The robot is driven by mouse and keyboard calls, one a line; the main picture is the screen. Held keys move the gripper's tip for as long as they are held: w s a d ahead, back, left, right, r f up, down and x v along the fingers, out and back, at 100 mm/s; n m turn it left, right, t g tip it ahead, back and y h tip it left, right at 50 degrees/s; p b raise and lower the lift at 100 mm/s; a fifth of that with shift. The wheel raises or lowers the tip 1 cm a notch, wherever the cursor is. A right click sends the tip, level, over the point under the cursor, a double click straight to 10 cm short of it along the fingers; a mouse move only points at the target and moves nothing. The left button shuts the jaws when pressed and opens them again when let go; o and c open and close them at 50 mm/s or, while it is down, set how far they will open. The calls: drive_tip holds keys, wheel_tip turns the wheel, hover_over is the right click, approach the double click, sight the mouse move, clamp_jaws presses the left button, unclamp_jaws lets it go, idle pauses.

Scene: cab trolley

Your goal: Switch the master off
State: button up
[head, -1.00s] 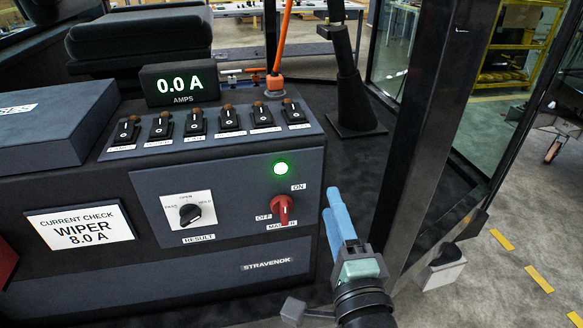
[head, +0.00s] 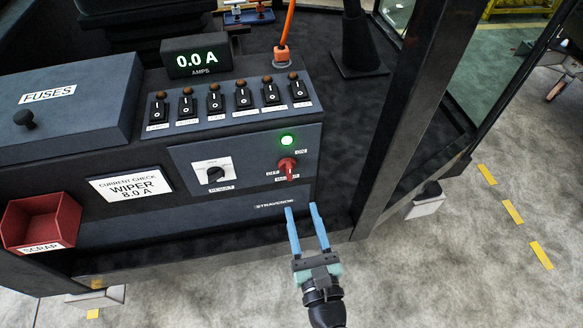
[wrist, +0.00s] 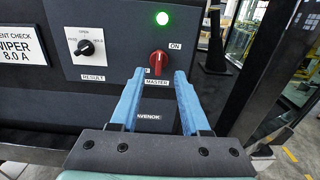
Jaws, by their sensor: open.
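The red master knob (head: 287,168) is on the right of the dark front panel, with ON and OFF labels beside it. A green lamp (head: 287,140) glows just above it. In the wrist view the knob (wrist: 158,63) stands upright near the ON label, and the lit lamp (wrist: 162,18) is over it. My gripper (head: 301,208) has two blue fingers, open and empty, below and slightly right of the knob in the head view. In the wrist view the fingertips (wrist: 160,74) frame the MASTER label just under the knob, apart from it.
A black result selector (head: 215,174) sits left of the knob. Several rocker switches and a 0.0 A display (head: 196,57) are above. A red scrap bin (head: 41,222), a fuses box (head: 62,105) and a dark cab post (head: 402,120) stand around the panel.

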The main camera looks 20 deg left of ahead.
sight(290, 169)
drive_tip(key=x, duration=1)
drive_tip(key=shift+w+a, duration=0.2)
drive_tip(key=shift+a, duration=0.05)
clamp_jaws()
